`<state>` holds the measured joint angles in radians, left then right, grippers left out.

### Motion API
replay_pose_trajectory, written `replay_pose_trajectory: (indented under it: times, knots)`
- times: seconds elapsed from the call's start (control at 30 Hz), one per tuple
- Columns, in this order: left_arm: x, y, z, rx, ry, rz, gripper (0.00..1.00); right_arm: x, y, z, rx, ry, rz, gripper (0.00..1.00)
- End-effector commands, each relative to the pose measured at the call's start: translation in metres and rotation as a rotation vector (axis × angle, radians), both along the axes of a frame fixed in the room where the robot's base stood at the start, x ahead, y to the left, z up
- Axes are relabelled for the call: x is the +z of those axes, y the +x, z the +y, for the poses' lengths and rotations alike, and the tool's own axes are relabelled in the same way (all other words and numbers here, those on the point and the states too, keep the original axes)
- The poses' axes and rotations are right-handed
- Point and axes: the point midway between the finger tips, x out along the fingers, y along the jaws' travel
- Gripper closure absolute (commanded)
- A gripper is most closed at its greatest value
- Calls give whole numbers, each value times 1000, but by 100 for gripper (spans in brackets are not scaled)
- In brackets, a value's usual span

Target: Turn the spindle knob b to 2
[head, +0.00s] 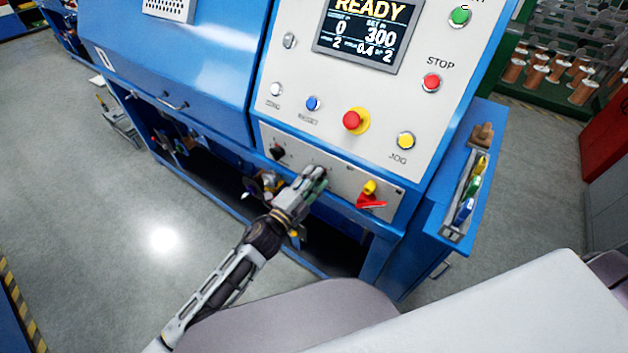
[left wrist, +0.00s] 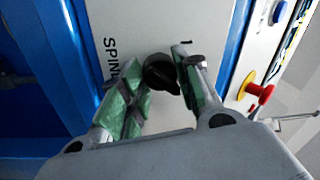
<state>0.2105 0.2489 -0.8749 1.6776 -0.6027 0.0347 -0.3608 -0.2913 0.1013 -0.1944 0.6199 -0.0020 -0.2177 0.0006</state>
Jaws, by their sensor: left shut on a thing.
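A black spindle knob (left wrist: 161,73) sits on the pale panel in the left wrist view, beside lettering that begins "SPIN" and is partly hidden. My left gripper (left wrist: 158,80) has its green-padded fingers on either side of the knob and is shut on it. In the head view my left gripper (head: 318,178) is at the lower control strip and hides this knob. Another black knob (head: 278,152) shows to its left on the same strip. The knob's exact setting is not readable. My right gripper is not in view.
The display (head: 362,30) reads READY, with 0 and 300 in large digits. A red emergency button (head: 353,121), a yellow jog button (head: 405,141) and a red-yellow switch (head: 370,198) are near the gripper. A blue side shelf (head: 484,140) holds small tools at right.

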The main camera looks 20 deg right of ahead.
Motion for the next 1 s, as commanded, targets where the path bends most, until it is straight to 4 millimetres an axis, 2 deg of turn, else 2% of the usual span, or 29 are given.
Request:
replay_pose_trajectory:
  times: [0.23, 0.7, 0.73, 0.9, 1.0]
  knots:
    - [-1, 0, 0, -1, 56, -69, 91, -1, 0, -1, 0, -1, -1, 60]
    - [-1, -1, 0, -1, 67, -82, 91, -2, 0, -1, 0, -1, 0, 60]
    - [-1, -1, 0, -1, 67, -82, 65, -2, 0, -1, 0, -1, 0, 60]
    - [-1, 0, 0, 0, 66, -82, 45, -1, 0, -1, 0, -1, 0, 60]
    - [-1, 0, 0, 0, 66, -82, 45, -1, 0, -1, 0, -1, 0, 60]
